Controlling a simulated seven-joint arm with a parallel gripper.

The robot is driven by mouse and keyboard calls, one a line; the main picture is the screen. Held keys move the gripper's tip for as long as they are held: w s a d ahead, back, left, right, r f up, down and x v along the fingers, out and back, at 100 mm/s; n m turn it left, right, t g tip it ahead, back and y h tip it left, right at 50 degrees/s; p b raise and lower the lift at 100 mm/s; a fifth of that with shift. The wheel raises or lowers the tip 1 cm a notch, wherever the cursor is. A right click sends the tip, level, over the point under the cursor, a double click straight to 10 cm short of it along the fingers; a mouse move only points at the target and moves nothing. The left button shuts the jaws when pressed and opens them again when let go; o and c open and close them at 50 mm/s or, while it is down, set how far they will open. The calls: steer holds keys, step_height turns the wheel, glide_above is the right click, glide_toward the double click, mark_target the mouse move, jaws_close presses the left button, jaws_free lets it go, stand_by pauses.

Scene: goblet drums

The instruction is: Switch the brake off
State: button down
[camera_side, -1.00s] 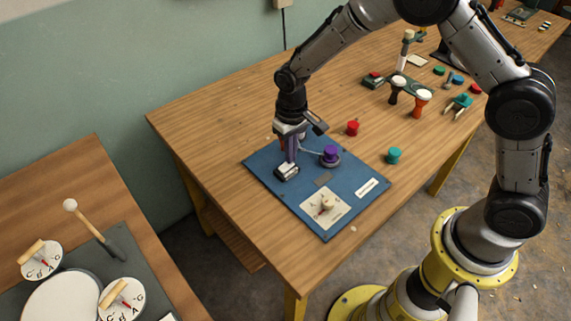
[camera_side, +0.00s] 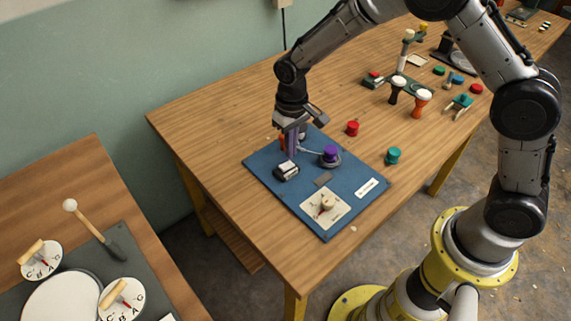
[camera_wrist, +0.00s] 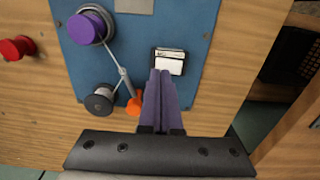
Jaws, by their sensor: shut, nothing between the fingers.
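A small black-and-white rocker switch (camera_side: 286,171) sits on the left part of the blue board (camera_side: 318,228). In the wrist view, the switch (camera_wrist: 168,61) shows a white face crossed by a dark line, with print too small to read. My gripper (camera_side: 292,157) is over the board, just behind the switch in the side view. Its purple fingers are together and empty. In the wrist view, the fingertips (camera_wrist: 161,73) are at the switch's near edge and overlap it slightly. I cannot tell whether they touch it.
A purple knob (camera_side: 330,153) stands right of my gripper, with a thin linkage running to a grey spool (camera_wrist: 100,100) and an orange piece (camera_wrist: 134,104). A pale dial plate (camera_side: 326,207) is at the board's front. Red (camera_side: 352,128) and teal (camera_side: 394,155) buttons stand beyond the board.

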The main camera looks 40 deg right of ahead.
steer(key=shift+r, duration=2.2)
step_height(320, 180, up, 10)
steer(key=t, duration=0.2)
glide_above(291, 162)
steer(key=d, duration=0.3)
steer(key=s+d+r+m+t, duration=0.1)
steer(key=s+d+r+t, duration=0.15)
steer(key=s+r, duration=0.6)
steer(key=s+d+r+t, duration=0.1)
steer(key=s+d+r, duration=0.1)
steer(key=s, duration=0.4)
steer(key=s+d+r+t, duration=0.1)
steer(key=s+d, duration=0.1)
steer(key=s, duration=0.4)
steer(key=s+f+n, duration=0.1)
steer(key=s+f, duration=0.3)
steer(key=s, duration=0.3)
steer(key=shift+f+g, duration=0.2)
steer(key=shift+g, duration=0.25)
